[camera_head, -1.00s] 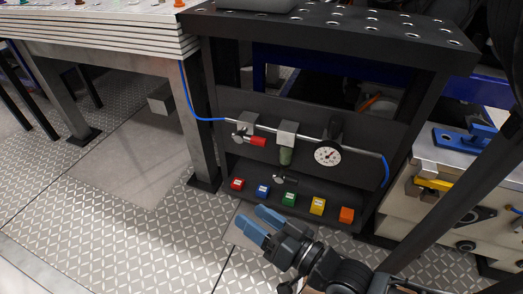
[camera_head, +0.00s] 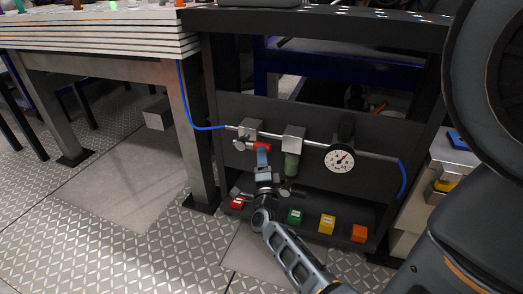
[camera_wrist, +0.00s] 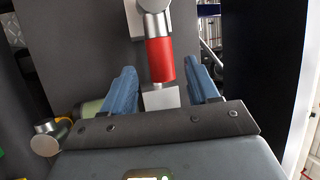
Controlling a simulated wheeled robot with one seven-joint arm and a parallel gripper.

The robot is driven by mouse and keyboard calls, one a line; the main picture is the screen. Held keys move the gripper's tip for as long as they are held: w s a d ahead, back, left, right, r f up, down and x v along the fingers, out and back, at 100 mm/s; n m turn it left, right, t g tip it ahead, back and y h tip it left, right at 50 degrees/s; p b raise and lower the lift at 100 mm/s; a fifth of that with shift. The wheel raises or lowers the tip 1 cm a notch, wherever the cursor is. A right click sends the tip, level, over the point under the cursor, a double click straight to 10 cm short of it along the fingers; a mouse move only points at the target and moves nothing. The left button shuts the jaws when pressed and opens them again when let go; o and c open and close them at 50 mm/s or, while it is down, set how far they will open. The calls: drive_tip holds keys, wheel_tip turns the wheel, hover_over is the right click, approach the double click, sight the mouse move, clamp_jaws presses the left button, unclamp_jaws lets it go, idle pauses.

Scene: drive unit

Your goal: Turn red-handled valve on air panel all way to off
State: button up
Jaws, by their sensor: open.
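In the wrist view the red handle (camera_wrist: 160,60) runs out from a silver valve body (camera_wrist: 154,20). My gripper (camera_head: 262,155) is at the handle in the head view. In the wrist view my gripper (camera_wrist: 160,70) is open, with one blue finger on each side of the handle and a visible gap on both sides. The fingers partly hide the handle in the head view.
A grey bracket with a green bowl (camera_head: 291,166) and a round gauge (camera_head: 340,158) sit right of the valve. Red (camera_head: 237,203), green (camera_head: 295,216), yellow (camera_head: 327,224) and orange (camera_head: 359,233) blocks line the shelf below. A blue hose (camera_head: 190,112) runs at the left.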

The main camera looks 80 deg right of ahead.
sight(252, 145)
drive_tip(key=x, duration=0.6)
drive_tip(key=shift+b, duration=0.4)
clamp_jaws()
